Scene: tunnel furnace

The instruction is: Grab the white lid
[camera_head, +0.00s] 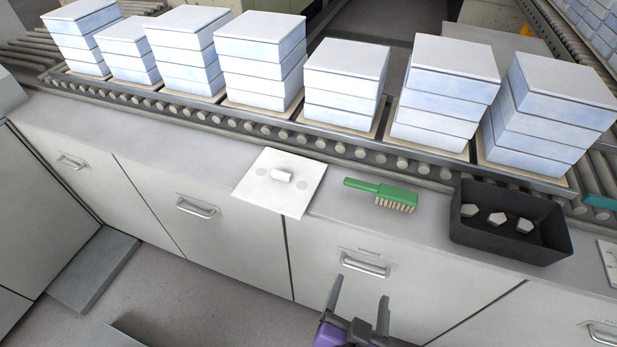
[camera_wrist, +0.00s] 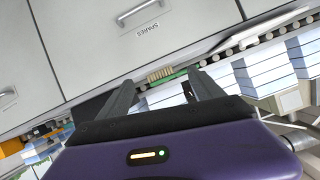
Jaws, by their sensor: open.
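The white lid (camera_head: 302,196) is a flat square plate lying on the grey counter, its front corner over the counter's front edge.
A green brush (camera_head: 382,193) lies right of the lid, then a black tray (camera_head: 510,238) with white pieces. Stacks of white-blue boxes (camera_head: 262,60) stand on the roller conveyor (camera_head: 270,128) behind. Cabinet handles (camera_head: 364,265) stick out below. The counter left of the lid is clear.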

